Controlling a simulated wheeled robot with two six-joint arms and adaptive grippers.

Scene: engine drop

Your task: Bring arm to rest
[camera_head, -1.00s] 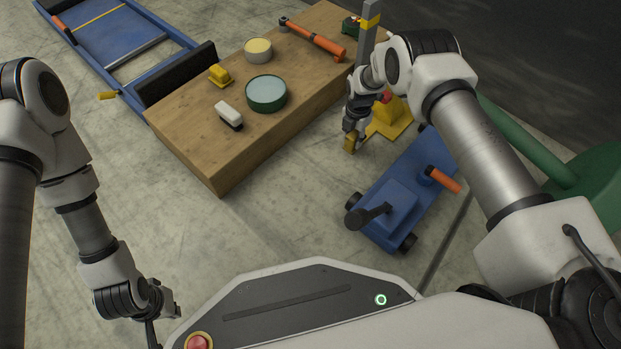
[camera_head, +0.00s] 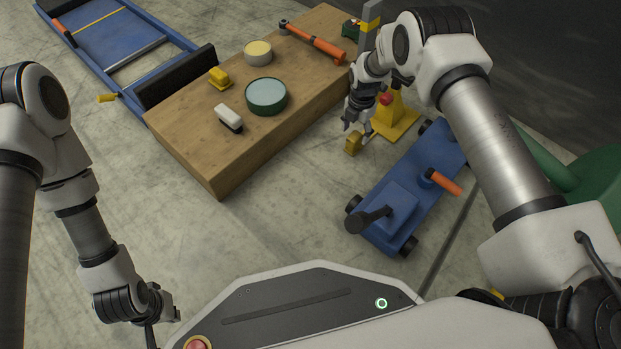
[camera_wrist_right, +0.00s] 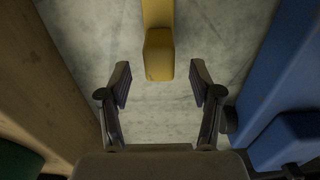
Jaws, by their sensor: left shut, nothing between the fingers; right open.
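My right gripper (camera_head: 355,125) is open and empty in the head view, beside the right side of the wooden bench. In the right wrist view, the yellow block (camera_wrist_right: 159,55) lies beyond the two spread fingers (camera_wrist_right: 161,85), with a gap to each. My left gripper (camera_head: 165,308) hangs low at the bottom left of the head view, shut and empty, partly hidden by its own wrist.
The wooden bench (camera_head: 195,140) bears tins, a hammer and small items. A blue wheeled jack (camera_head: 400,195) stands right of the bench. A blue creeper (camera_head: 110,30) lies at the back left, and a green frame (camera_head: 595,170) is at the right.

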